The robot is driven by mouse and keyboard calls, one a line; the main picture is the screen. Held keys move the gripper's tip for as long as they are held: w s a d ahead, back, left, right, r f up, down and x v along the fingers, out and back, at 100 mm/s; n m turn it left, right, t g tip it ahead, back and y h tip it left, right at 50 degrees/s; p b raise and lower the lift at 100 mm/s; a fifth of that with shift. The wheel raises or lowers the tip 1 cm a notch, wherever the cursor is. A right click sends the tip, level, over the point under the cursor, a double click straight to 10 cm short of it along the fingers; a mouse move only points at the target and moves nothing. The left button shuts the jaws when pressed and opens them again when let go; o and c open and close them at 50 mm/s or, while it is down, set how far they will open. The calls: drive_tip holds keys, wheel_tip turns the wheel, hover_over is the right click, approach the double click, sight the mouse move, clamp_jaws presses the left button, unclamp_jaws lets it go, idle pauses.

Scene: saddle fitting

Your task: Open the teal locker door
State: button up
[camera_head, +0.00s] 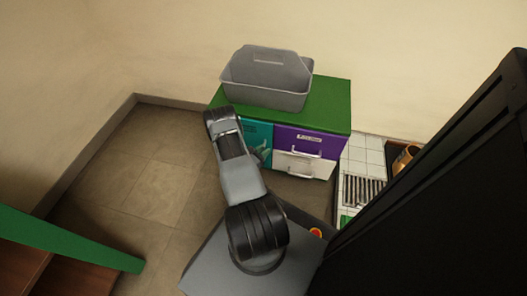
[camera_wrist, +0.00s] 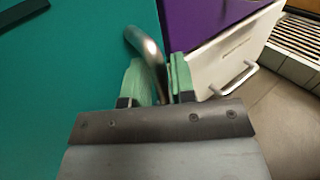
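The teal locker door (camera_head: 259,139) is on the left of the cabinet front, partly hidden by my arm, and looks closed. In the wrist view the teal door (camera_wrist: 70,75) fills the left side. Its curved metal handle (camera_wrist: 147,48) is near its right edge and runs down between the green fingers of my gripper (camera_wrist: 161,82). The fingers look closed on the handle, with little gap on either side. In the head view my gripper's fingers are hidden behind the arm.
A grey caddy (camera_head: 266,88) stands on the cabinet's green top (camera_head: 330,104). Right of the teal door are a purple drawer (camera_head: 311,140) and a white drawer (camera_head: 304,166) with handles. A green-edged table (camera_head: 70,240) is at lower left. Floor (camera_head: 150,185) left of the cabinet is clear.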

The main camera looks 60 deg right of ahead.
drive_tip(key=shift+c, duration=0.5)
clamp_jaws()
